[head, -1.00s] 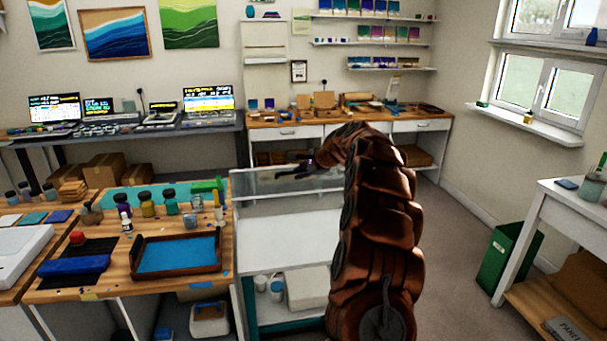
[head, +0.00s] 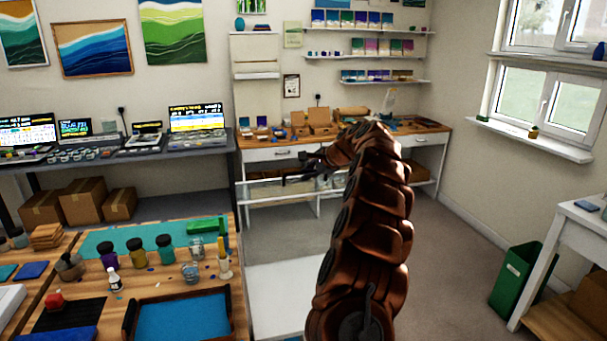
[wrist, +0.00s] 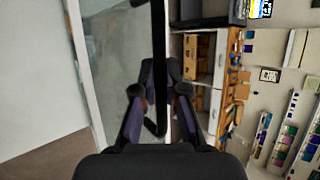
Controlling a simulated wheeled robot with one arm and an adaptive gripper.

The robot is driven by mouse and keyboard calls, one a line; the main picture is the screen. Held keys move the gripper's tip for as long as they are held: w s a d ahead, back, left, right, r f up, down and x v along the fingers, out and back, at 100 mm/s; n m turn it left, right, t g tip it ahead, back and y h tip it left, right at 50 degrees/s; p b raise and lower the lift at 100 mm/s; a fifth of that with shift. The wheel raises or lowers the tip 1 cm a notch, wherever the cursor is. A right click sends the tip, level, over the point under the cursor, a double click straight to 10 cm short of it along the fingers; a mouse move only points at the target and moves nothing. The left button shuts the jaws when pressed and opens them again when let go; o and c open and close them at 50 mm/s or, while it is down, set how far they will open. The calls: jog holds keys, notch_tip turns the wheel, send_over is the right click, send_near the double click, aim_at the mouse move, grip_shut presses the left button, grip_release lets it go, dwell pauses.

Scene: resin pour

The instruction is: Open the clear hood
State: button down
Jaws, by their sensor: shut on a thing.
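The clear hood (head: 275,215) is tilted up, a see-through panel in the middle of the head view above a white surface (head: 280,292). In the wrist view its pale-framed clear pane (wrist: 112,45) fills the left of centre. A black bar handle (wrist: 158,30) runs along it. My gripper (wrist: 160,72) is shut on this handle, its fingers on either side of the bar. In the head view my gripper (head: 308,171) is small and dark at the hood's raised edge. My arm hides the hood's right part.
A wooden bench at left holds several bottles (head: 164,249), a green block (head: 206,225) and a tray of blue (head: 185,322). Behind the hood stands a wooden-topped counter (head: 270,137). A green bin (head: 515,282) stands at right; the floor between is clear.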

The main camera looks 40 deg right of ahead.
jog(key=shift+w, duration=0.3)
jog(key=c, duration=1.2)
grip_release()
jog(key=shift+s+d, duration=0.1)
jog(key=v, duration=1.2)
